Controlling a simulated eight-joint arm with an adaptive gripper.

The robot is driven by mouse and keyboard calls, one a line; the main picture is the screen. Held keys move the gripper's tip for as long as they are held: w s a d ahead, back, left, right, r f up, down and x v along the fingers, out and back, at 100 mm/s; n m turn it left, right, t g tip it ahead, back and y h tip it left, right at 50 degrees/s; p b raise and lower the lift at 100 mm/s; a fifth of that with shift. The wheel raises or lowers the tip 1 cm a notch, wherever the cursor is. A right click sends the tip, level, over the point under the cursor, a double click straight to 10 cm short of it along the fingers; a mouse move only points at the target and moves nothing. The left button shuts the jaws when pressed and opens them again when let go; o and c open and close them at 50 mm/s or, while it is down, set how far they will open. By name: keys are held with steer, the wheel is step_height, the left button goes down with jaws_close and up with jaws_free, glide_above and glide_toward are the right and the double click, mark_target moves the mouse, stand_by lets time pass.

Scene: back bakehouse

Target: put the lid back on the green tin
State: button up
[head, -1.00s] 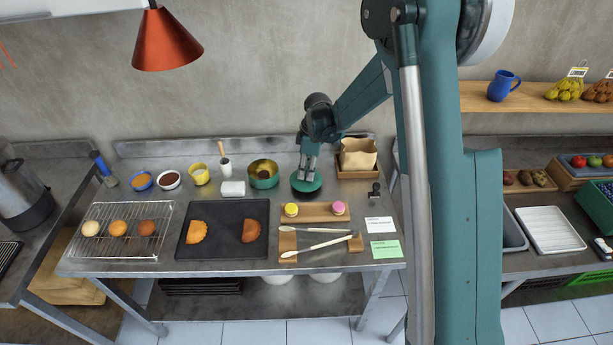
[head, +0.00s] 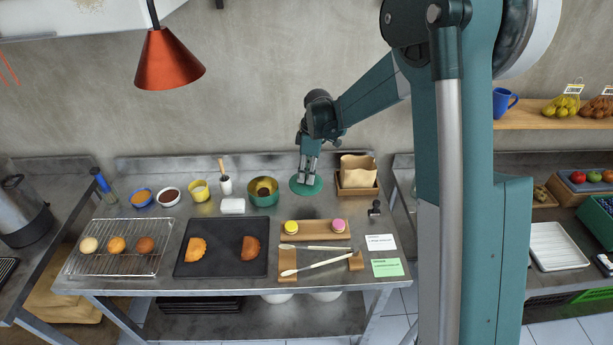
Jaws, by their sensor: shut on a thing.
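The green tin (head: 264,200) stands open at the back middle of the steel table, with a gold-coloured inside and something dark in it. The round green lid (head: 296,187) is just right of the tin, at my gripper's fingertips. My gripper (head: 307,180) points down and is shut on the lid. The lid looks roughly level; I cannot tell whether it touches the table or is slightly above it. The fingers hide the middle of the lid.
A white block (head: 233,206) and a mortar with pestle (head: 225,186) stand left of the tin. A wooden box with a paper bag (head: 357,181) is close right of the lid. A wooden board with two macarons (head: 316,230) lies in front. Bare table separates tin and board.

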stand_by(0.3)
steer(key=w+a+r+p, duration=0.1)
steer(key=w+a+p, duration=0.1)
steer(key=a, duration=0.6)
steer(key=w+a+r+p, duration=0.1)
steer(key=w+a+p, duration=0.1)
steer(key=a, duration=0.7)
steer(key=shift+r+p, duration=0.2)
steer(key=shift+p, duration=0.35)
steer(key=shift+f, duration=0.15)
steer(key=shift+f+b, duration=0.35)
steer(key=shift+f, duration=1.6)
steer(key=shift+f+b, duration=0.8)
steer(key=shift+f, duration=0.25)
steer(key=shift+f+b, duration=0.2)
steer(key=shift+b, duration=0.95)
stand_by(1.1)
